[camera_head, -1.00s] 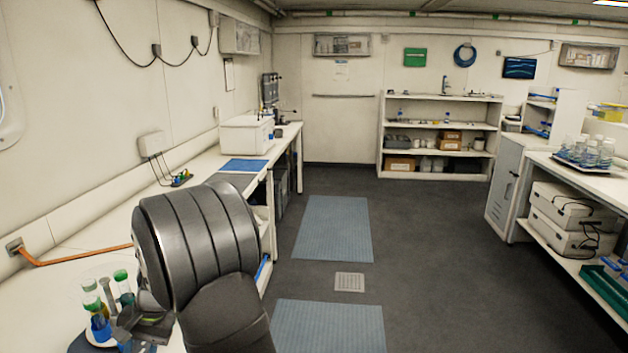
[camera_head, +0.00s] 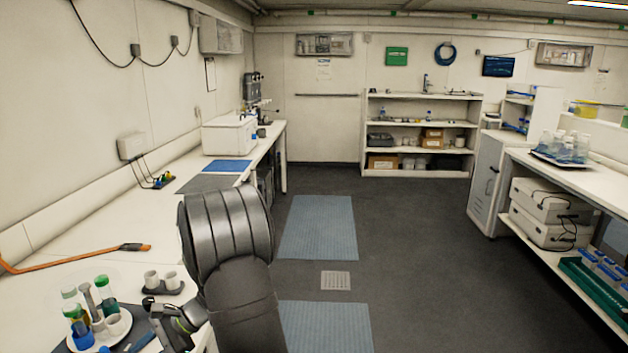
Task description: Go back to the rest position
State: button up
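My arm stands in the lower left of the head view, beside the left bench (camera_head: 65,225). My gripper (camera_head: 168,323) is low over the bench's near part, to the right of a round white tube rack (camera_head: 112,333). The gripper's fingers are small and partly cut off by the frame, so I cannot tell whether they are open or shut. The rack holds several tubes (camera_head: 104,290), some with green caps and one with blue at its lower part. The gripper appears apart from the tubes.
Two white cups (camera_head: 161,281) sit in a dark holder just behind my gripper. An orange cable (camera_head: 75,257) with a dark end lies on the bench. Further back are a blue mat (camera_head: 227,166) and a white box (camera_head: 228,135). The floor (camera_head: 400,230) to the right is clear.

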jog(key=shift+w+d+r+m+y, duration=0.1)
jog(key=shift+w+d+m+y, duration=0.15)
jog(key=shift+w+m+y, duration=0.25)
jog(key=shift+w+d+r+m+y, duration=0.1)
jog(key=shift+w+d+m+y, duration=0.1)
jog(key=shift+w+m+y, duration=0.25)
jog(key=shift+s+a+f+n+h, duration=0.1)
jog(key=shift+s+a+n+h, duration=0.15)
jog(key=shift+s+n+h, duration=0.3)
jog(key=shift+s+a+f+n+h, duration=0.1)
jog(key=shift+s+a+n+h, duration=0.15)
jog(key=shift+s+n+h, duration=0.2)
jog(key=shift+s+a+n+h, duration=0.2)
jog(key=shift+s+n+h, duration=0.35)
jog(key=shift+n, duration=0.1)
jog(key=shift+s+a+n+h, duration=0.15)
jog(key=shift+s+n+h, duration=0.25)
jog(key=shift+n+h, duration=0.15)
jog(key=n+h, duration=0.1)
jog(key=s+n+t+h, duration=0.1)
jog(key=n, duration=0.1)
jog(key=shift+s+a+r+h, duration=0.15)
jog(key=shift+a+h, duration=0.1)
jog(key=shift+a, duration=0.15)
jog(key=shift+a+r+n+t+h, duration=0.25)
jog(key=shift+n+t+h, duration=0.15)
jog(key=shift+n, duration=0.25)
jog(key=shift+a+r+n+t+h, duration=0.2)
jog(key=shift+n+t+h, duration=0.15)
jog(key=shift+n, duration=0.25)
